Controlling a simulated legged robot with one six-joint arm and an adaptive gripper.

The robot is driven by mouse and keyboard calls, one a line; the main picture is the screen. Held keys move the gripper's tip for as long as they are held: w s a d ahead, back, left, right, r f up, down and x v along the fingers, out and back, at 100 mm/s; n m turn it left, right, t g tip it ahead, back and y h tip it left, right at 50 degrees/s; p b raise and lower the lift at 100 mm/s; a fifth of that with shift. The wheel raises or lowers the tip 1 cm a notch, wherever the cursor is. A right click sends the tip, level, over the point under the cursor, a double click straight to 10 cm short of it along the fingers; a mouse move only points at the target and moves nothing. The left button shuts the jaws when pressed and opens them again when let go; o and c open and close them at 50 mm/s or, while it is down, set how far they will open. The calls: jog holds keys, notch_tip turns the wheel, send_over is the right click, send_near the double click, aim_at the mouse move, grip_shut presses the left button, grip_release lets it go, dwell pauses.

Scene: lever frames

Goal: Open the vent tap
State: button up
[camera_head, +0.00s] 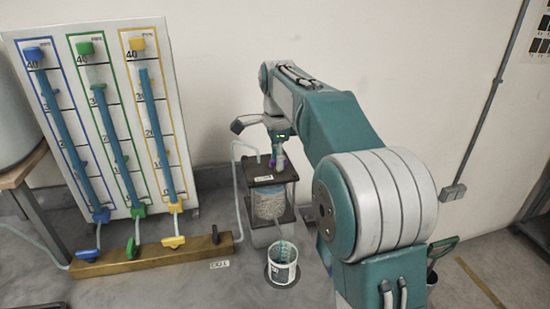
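The lid carries a small white label. Whatever sits directly below the fingers is mostly hidden.
A cup (283,268) stands in front of the vessel. A thin hose runs to the lid. The wall is close behind.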

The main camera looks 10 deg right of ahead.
jog(key=shift+d, duration=0.55)
grip_shut()
jog(key=shift+a, duration=0.6)
jog(key=shift+n, duration=0.5)
jog(key=n, duration=0.2)
jog(key=shift+n, duration=0.4)
jog(key=n, duration=0.3)
jog(key=shift+n, duration=0.4)
jog(key=n, duration=1)
jog(key=shift+n, duration=0.3)
